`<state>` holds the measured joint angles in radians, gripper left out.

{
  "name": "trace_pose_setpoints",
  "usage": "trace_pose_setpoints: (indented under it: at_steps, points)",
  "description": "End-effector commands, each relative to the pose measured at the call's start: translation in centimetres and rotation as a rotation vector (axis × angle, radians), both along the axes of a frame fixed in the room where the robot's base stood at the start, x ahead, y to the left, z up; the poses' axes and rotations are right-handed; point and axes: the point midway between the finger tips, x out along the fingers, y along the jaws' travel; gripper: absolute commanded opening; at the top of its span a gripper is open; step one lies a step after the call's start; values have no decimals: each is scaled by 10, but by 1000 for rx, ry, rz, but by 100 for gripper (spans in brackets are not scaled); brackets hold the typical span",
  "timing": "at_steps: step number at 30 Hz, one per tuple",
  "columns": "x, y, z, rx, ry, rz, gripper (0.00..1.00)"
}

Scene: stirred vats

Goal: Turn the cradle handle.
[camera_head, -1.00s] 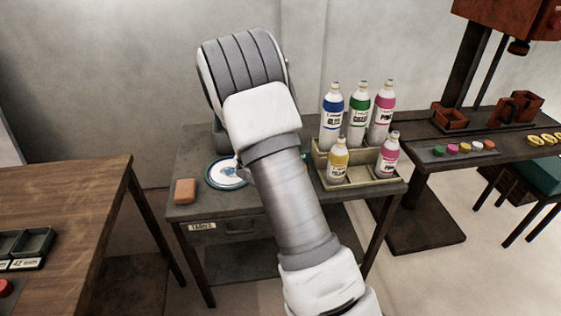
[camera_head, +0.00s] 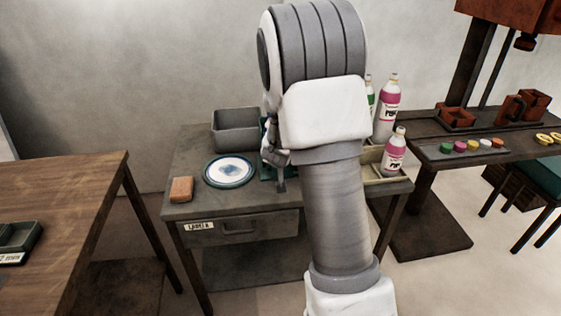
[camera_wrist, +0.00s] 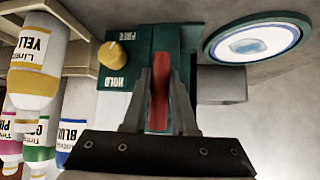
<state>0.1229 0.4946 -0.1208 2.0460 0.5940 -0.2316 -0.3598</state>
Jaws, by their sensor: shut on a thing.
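The cradle is a dark green body (camera_wrist: 140,42) in the wrist view, with a yellow knob (camera_wrist: 112,55) beside the words FREE and HOLD. A red handle (camera_wrist: 158,95) stands on it, between the two fingers of my gripper (camera_wrist: 160,80), which is shut on it. A grey block (camera_wrist: 222,84) sticks out beside the cradle. In the head view my gripper (camera_head: 276,172) is low over the small grey table, and my arm hides most of the cradle; only bits of green show. The handle cannot be seen there.
A round plate with a blue pattern (camera_head: 230,170) lies left of the gripper, with an orange block (camera_head: 181,189) farther left. A grey bin (camera_head: 236,130) stands behind. Bottles (camera_head: 393,150) in a tray stand close on the right, partly hidden by my arm.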

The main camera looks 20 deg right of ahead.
Motion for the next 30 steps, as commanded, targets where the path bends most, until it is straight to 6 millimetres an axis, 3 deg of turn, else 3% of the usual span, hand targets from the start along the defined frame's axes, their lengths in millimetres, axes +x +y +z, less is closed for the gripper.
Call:
trace_pose_setpoints:
  at_steps: [6, 7, 11, 22, 30]
  points:
    - [1, -1, 2, 0, -5, -5, 0]
    - [1, -1, 2, 0, -4, -4, 31]
    - [1, -1, 1, 0, -3, -3, 54]
    - [-2, 1, 4, 0, -2, -1, 55]
    - [-31, 17, 40, 0, -4, 1, 55]
